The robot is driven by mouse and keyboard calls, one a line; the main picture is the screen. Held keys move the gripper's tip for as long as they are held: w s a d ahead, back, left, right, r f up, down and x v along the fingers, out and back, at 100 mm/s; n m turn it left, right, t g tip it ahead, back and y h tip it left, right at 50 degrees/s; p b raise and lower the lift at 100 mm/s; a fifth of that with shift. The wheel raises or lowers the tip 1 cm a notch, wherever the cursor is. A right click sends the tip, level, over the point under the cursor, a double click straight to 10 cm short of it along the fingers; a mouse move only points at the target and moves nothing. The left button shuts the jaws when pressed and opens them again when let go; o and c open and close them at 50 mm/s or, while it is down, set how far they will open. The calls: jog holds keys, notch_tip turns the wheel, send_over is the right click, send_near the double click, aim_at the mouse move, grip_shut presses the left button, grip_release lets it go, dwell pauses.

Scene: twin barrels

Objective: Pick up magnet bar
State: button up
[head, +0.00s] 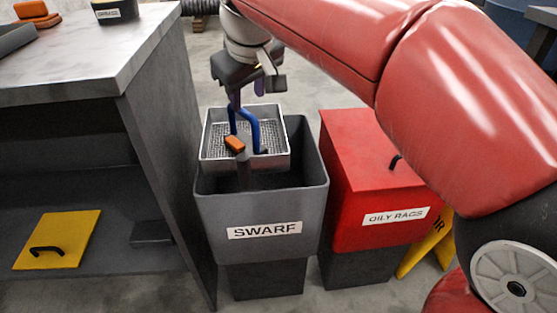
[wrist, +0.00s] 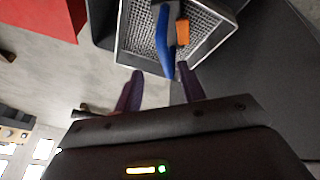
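A grey bar with an orange end (head: 235,144) stands up inside the front of the grey SWARF bin (head: 262,208). I take it to be the magnet bar, but cannot be sure. The orange piece shows in the wrist view (wrist: 183,32), beside a blue handle (wrist: 164,45). The blue handle (head: 252,130) rises over a mesh basket (head: 212,135) at the bin's top. My gripper (head: 246,98) is above the basket, close over the blue handle. In the wrist view its purple fingers (wrist: 158,86) are apart, with nothing clamped between them. The bar's lower end is hidden in the bin.
A red OILY RAGS bin (head: 350,190) stands right of the SWARF bin. A grey workbench (head: 100,55) is close on the left, with an orange item (head: 32,10) on top. A yellow panel with a black handle (head: 62,238) lies on its lower shelf.

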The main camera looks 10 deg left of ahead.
aim_at(245, 112)
jog(key=x, duration=0.3)
jog(key=shift+a+f+b, duration=0.1)
jog(key=shift+a+b, duration=0.1)
jog(key=shift+b, duration=0.15)
jog(key=x, duration=0.1)
jog(key=b+x, duration=0.1)
jog(key=x, duration=0.2)
jog(key=shift+s+f, duration=0.2)
jog(key=shift+f, duration=0.3)
grip_shut()
jog(key=shift+r, duration=0.1)
dwell(0.5)
